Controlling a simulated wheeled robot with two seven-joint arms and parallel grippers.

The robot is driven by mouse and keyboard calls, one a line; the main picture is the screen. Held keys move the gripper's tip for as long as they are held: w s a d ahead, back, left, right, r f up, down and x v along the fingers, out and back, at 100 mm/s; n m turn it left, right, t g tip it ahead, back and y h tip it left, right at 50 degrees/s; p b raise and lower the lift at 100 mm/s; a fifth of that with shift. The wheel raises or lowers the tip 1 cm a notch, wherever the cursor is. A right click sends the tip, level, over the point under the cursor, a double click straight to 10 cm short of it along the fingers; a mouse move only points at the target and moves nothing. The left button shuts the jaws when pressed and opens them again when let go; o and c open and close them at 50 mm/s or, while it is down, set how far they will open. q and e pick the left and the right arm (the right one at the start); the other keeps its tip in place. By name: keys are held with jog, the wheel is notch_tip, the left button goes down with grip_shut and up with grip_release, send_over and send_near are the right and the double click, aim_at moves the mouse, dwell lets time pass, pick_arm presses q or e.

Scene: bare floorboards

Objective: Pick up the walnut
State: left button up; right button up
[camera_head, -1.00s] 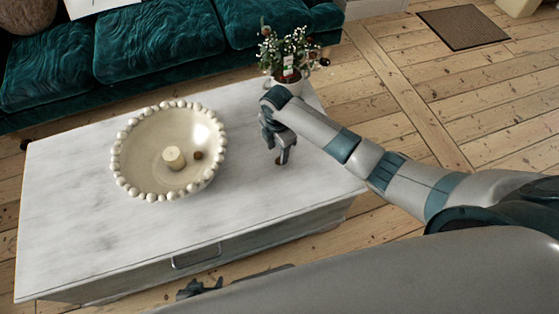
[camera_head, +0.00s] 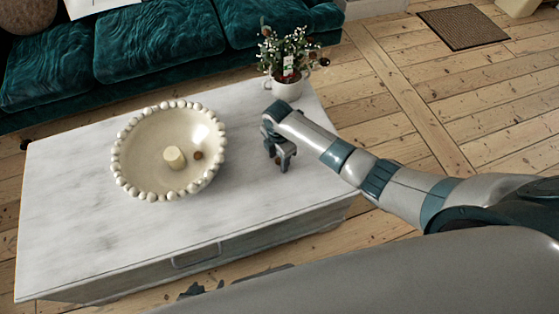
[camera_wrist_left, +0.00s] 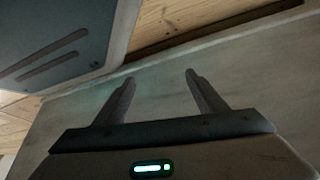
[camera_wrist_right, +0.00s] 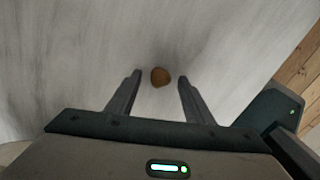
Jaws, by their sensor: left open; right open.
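The walnut (camera_wrist_right: 160,77) is a small brown round thing on the pale table top. In the right wrist view it sits between the fingertips of my right gripper (camera_wrist_right: 159,76), with a gap on each side. In the head view my right gripper (camera_head: 279,162) points down at the right part of the table, and its fingers largely hide the walnut. It is open and holds nothing. My left gripper (camera_head: 200,289) is low at the table's front side; the left wrist view shows its fingers (camera_wrist_left: 160,76) open and empty.
A beaded bowl (camera_head: 132,177) with a cream candle (camera_head: 174,158) and a small brown ball (camera_head: 197,155) stands left of my right gripper on the white table (camera_head: 75,210). A potted plant (camera_head: 287,88) stands behind it. A green sofa (camera_head: 160,45) lies beyond.

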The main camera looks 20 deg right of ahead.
jog(key=c, duration=1.1)
jog(key=shift+r, duration=0.45)
jog(key=r, duration=0.3)
jog(key=shift+d+r, duration=0.2)
pick_arm(q)
jog(key=shift+w+d+r, duration=0.1)
jog(key=shift+w+r, duration=0.05)
jog(key=shift+r, duration=0.05)
pick_arm(e)
jog(key=s+d+r, duration=0.6)
jog(key=d, duration=0.3)
jog(key=shift+d+r, duration=0.25)
jog(key=shift+r, duration=0.05)
